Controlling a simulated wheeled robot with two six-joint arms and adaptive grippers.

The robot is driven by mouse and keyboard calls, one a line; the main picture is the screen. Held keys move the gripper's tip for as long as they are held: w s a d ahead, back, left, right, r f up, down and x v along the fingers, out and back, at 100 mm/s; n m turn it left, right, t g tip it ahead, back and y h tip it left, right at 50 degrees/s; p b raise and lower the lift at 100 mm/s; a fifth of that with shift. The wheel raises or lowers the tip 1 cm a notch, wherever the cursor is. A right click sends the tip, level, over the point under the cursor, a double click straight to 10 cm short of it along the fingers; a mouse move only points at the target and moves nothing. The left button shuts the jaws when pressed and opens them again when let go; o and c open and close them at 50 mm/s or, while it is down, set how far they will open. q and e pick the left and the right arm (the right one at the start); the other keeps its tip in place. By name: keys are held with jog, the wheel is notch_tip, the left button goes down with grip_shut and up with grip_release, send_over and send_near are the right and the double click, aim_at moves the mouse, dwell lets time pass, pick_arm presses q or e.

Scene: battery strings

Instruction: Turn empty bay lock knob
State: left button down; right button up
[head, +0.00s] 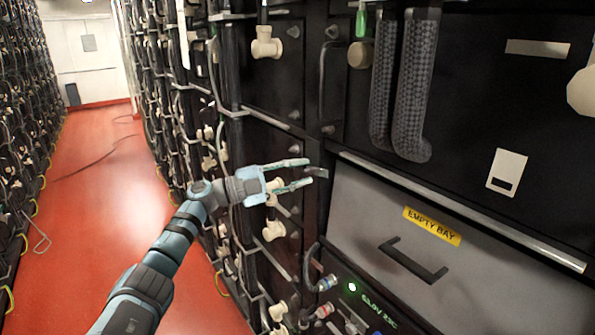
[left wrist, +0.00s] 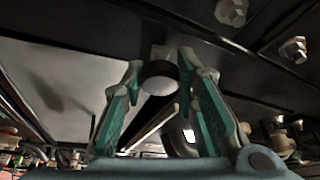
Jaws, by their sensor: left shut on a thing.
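The empty bay (head: 370,205) is a grey panel with a yellow "EMPTY BAY" label (head: 432,226) and a black handle (head: 412,260). Its lock knob (head: 317,172) shows as a small grey piece at the bay's upper left corner. In the left wrist view the knob (left wrist: 160,70) is a round pale face with a dark rim between the fingertips. My left gripper (head: 307,172) reaches in from the left and is shut on the knob, one finger on each side; it also fills the left wrist view (left wrist: 160,80). The knob's turn angle cannot be told. My right gripper is not in view.
Thick braided cables (head: 415,90) hang above the bay. Below it is a lit module (head: 375,300) with connectors. Cable-covered racks (head: 180,110) stand left of my left gripper. The red aisle floor (head: 100,210) is clear apart from a thin cable.

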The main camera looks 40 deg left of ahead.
pick_arm(q)
jog(key=shift+m+g, duration=0.5)
jog(key=shift+m, duration=0.8)
jog(key=shift+f+p, duration=0.1)
jog(key=shift+p, duration=0.2)
jog(key=c, duration=1.2)
grip_release()
jog(key=shift+c, duration=0.2)
jog(key=shift+a, duration=0.1)
jog(key=r+v, duration=0.1)
jog(key=v, duration=1)
jog(key=shift+s+a+f, duration=0.2)
jog(key=shift+s+f, duration=0.15)
jog(key=shift+s, duration=0.1)
jog(key=shift+a, duration=0.1)
